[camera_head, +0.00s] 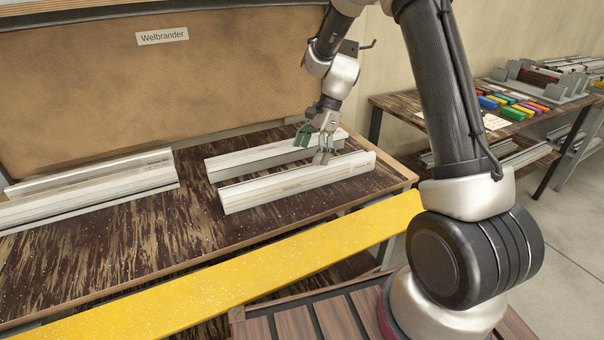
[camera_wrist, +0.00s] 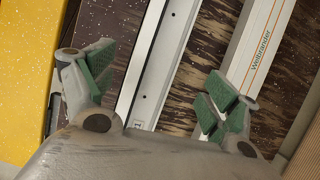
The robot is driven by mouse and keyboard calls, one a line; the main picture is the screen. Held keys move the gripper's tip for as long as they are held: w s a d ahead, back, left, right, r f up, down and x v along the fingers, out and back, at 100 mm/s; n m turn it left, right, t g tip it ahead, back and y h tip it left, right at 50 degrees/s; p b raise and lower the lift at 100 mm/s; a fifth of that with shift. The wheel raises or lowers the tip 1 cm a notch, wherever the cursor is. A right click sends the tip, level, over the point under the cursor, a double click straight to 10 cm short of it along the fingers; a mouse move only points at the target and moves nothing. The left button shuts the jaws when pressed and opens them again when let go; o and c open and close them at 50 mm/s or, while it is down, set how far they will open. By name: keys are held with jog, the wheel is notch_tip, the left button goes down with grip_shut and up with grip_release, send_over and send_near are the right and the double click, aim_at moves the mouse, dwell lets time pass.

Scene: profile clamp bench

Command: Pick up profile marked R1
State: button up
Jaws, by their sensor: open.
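Two pale metal profiles lie side by side on the right half of the bench: a front profile (camera_head: 290,187) and a rear profile (camera_head: 255,157). My gripper (camera_head: 315,143) is above their right part, its green-padded fingers apart. In the wrist view the open gripper (camera_wrist: 158,90) has the front profile (camera_wrist: 160,55) between and beyond its fingers, with nothing held. The rear profile (camera_wrist: 262,50), with an orange line and "Welbrander" lettering, lies to the right. A small mark is partly visible near the front profile's lower end, but I cannot read R1 on either.
More pale profiles (camera_head: 95,193) lie at the bench's left. A brown backboard (camera_head: 150,85) stands behind, and a yellow beam (camera_head: 230,265) runs along the front. A side table (camera_head: 400,105) with coloured blocks stands at the right. Bare bench top (camera_head: 150,240) shows between.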

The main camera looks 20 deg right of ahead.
aim_at(303, 174)
jog(key=shift+m, duration=0.5)
jog(key=x, duration=0.8)
jog(key=shift+s+d, duration=0.15)
jog(key=shift+s, duration=0.05)
jog(key=shift+r, duration=0.1)
jog(key=c, duration=1.6)
